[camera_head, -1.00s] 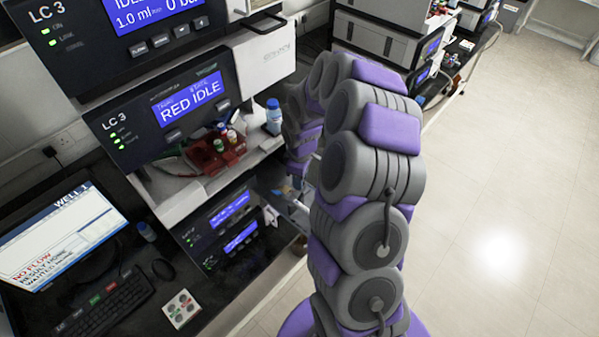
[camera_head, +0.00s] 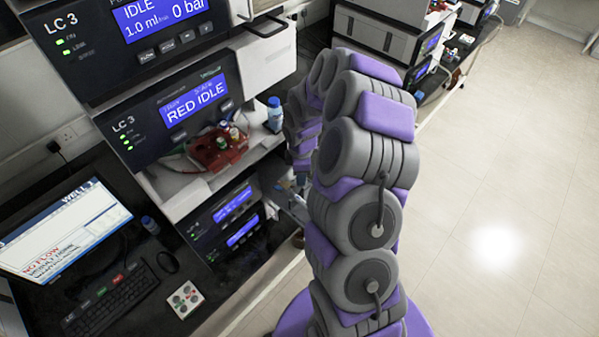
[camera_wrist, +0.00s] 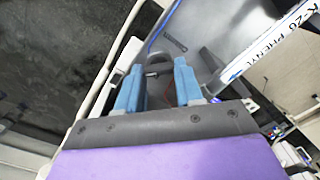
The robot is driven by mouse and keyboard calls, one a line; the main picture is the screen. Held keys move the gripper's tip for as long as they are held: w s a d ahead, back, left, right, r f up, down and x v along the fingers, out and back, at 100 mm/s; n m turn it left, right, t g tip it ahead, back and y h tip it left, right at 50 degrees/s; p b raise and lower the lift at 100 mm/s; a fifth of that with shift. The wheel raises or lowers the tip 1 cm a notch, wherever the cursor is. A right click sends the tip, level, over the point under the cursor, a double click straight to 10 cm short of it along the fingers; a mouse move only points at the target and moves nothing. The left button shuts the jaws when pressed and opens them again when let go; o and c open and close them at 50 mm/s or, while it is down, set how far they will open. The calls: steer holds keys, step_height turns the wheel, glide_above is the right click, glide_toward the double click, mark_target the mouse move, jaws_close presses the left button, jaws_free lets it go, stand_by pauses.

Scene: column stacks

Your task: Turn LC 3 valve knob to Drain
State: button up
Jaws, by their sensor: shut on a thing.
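In the wrist view, my gripper (camera_wrist: 158,70) has its two blue fingers on either side of a dark, rounded knob (camera_wrist: 157,59) on a grey panel. The fingers are shut on this knob. Its label and any Drain mark cannot be read, so its pointer position is unclear. In the head view, the LC 3 stack (camera_head: 118,140) stands at the left, with lit screens; one reads RED IDLE. My arm reaches down beside the stack's right side and hides the gripper and the knob there.
A red tray (camera_head: 208,158) with small bottles sits on a shelf of the stack. A blue-capped bottle (camera_head: 274,114) stands near the shelf's right end. A monitor (camera_head: 60,235) and keyboard (camera_head: 118,297) are on the bench. The floor at right is clear.

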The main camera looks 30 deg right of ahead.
steer(key=shift+d, duration=0.1)
steer(key=o, duration=0.7)
steer(key=shift+r, duration=0.1)
steer(key=shift+c, duration=0.2)
steer(key=o, duration=0.4)
steer(key=shift+d, duration=0.2)
steer(key=shift+a+r, duration=0.1)
steer(key=shift+r, duration=0.15)
step_height(320, 180, up, 17)
steer(key=shift+w+f, duration=0.1)
steer(key=shift+f, duration=0.1)
